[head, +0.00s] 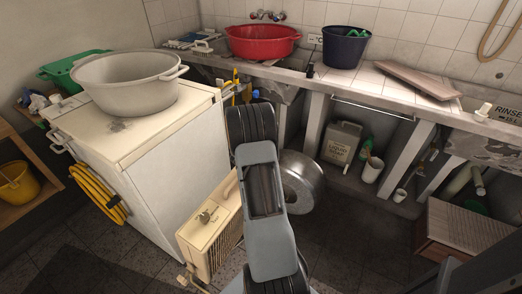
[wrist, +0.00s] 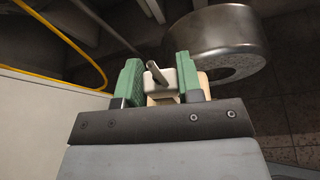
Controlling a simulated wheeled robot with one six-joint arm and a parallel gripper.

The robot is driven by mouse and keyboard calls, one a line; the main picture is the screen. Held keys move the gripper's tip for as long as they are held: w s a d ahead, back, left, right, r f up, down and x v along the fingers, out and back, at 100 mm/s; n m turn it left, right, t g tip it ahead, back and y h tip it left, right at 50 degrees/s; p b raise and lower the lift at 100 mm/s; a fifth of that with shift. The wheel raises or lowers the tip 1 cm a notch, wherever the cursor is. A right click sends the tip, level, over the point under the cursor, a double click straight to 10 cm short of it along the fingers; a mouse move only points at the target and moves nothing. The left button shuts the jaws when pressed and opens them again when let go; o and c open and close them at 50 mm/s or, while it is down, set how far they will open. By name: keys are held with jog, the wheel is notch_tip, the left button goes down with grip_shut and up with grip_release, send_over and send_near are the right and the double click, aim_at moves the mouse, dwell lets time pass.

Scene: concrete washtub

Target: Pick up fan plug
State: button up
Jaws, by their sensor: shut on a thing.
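In the wrist view, my gripper (wrist: 160,80) is shut, its two green finger pads on either side of a small off-white block, the fan plug (wrist: 157,86). A grey metal pin sticks up from the plug. A beige part shows just behind it, between the pads. In the head view, my own arm stands in front of the gripper and the plug, so neither shows clearly there. A cream box-like appliance with a grille (head: 211,234), possibly the fan, stands on the floor left of my arm.
A white cabinet (head: 165,185) bearing a large basin (head: 128,82) is at left. A metal drum (head: 301,182) is close to the right of my arm; it also shows in the wrist view (wrist: 216,47). The counter (head: 300,79) runs along the back. A yellow hose (wrist: 60,35) curves at left in the wrist view.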

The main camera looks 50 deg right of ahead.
jog(key=shift+r, duration=0.1)
jog(key=shift+r, duration=0.25)
jog(key=r, duration=0.1)
jog(key=r+p, duration=0.1)
jog(key=r, duration=0.1)
jog(key=shift+w+a+r, duration=0.15)
jog(key=shift+a+r, duration=0.05)
jog(key=shift+a, duration=0.05)
jog(key=shift+w+a+r+p, duration=0.6)
jog(key=shift+a+r, duration=0.9)
jog(key=shift+a, duration=0.65)
jog(key=shift+w+a+r+p, duration=0.6)
jog(key=shift+a+r, duration=0.85)
jog(key=shift+a, duration=0.7)
jog(key=shift+w+a+r+p, duration=0.45)
jog(key=shift+w+a+r, duration=0.2)
jog(key=shift+a+r, duration=1.2)
jog(key=shift+a+f, duration=0.3)
jog(key=shift+f, duration=0.05)
